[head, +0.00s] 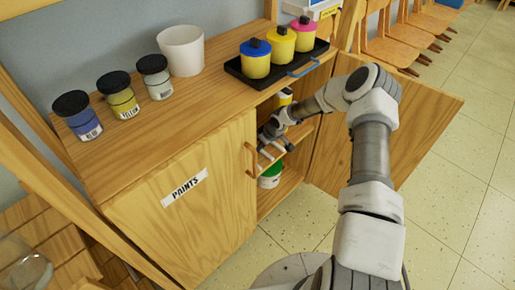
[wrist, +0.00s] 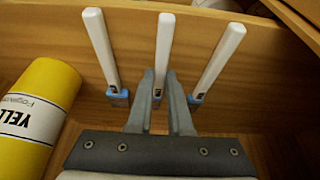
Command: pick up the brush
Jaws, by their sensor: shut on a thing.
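Three brushes with white handles and blue collars show side by side in the wrist view: a left one (wrist: 101,48), a middle one (wrist: 164,45) and a right one (wrist: 219,58). My gripper (wrist: 160,76) is shut on the middle brush, with a finger on each side of its lower handle. The side brushes stand apart from the fingers. In the head view my gripper (head: 270,147) is inside the open cabinet, and pale brush handles show only small near it. The brushes' lower ends are mostly hidden.
A yellow paint bottle (wrist: 35,115) lies left of my gripper in the wrist view. The wooden cabinet (head: 215,195) has its right door (head: 405,125) swung open beside my arm. A green-and-white tub (head: 270,176) sits below. A black tray (head: 290,75) with paint jars is on top.

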